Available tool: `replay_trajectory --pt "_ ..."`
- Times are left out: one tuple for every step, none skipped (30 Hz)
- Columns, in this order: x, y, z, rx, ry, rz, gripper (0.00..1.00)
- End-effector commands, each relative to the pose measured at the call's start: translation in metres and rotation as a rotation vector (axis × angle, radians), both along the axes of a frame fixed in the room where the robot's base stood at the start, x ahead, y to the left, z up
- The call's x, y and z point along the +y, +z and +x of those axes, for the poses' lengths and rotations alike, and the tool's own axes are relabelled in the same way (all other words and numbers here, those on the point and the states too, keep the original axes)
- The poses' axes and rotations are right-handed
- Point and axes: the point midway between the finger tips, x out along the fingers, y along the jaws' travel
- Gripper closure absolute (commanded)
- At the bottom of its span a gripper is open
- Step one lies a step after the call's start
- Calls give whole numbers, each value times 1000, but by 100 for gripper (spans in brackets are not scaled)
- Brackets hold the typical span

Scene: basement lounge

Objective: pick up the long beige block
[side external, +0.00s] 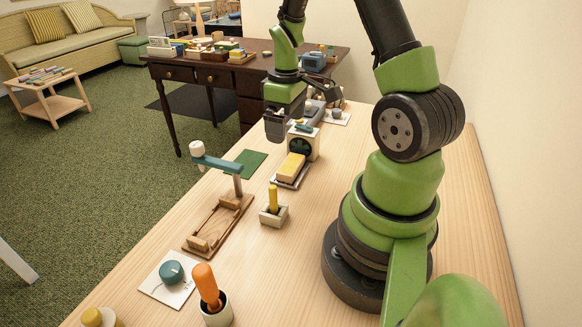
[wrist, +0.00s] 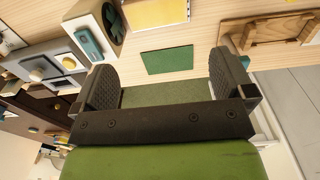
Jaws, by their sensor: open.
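My gripper (side external: 275,132) is in the air over the table's far part, beyond a long yellow block (side external: 291,166) that lies on a pale tray. In the wrist view my gripper (wrist: 165,82) has its two fingers wide apart with nothing between them. The yellow block (wrist: 155,12) shows at the top edge there, partly cut off. No block in view is plainly beige; this yellow one is the closest long block, and I cannot tell for sure that it is the one named.
A green mat (side external: 246,163) lies flat on the table. A wooden frame (side external: 222,222) with a teal-armed post, a yellow peg in a pale holder (side external: 273,206), a teal knob (side external: 172,272) and an orange-handled thing (side external: 208,285) stand nearer. A white-faced box (side external: 303,143) is beside the gripper.

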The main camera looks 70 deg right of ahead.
Motion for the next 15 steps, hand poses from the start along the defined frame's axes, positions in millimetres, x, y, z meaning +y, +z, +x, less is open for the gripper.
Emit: replay_trajectory --pt "-3 -7 -2 11 6 6 0" --pt "-4 -10 -3 15 10 8 0" --pt "-5 -15 -4 20 13 11 0" --pt "-6 -18 -4 21 15 11 0" --pt "-6 -23 -4 23 16 12 0" --pt "-5 -29 -4 23 18 12 0" --pt "-5 -33 -4 24 17 13 0" --pt "-5 -37 -4 23 16 13 0" --pt "-5 -42 -4 22 15 12 0" --pt "-5 -45 -4 22 15 12 0" --pt "-5 -48 -4 21 16 12 0" --pt "-5 -51 -4 21 16 11 0" --pt "-5 -52 -4 20 16 11 0" --pt "-5 -54 -4 20 16 11 0" --pt "-5 -58 -4 20 16 11 0"
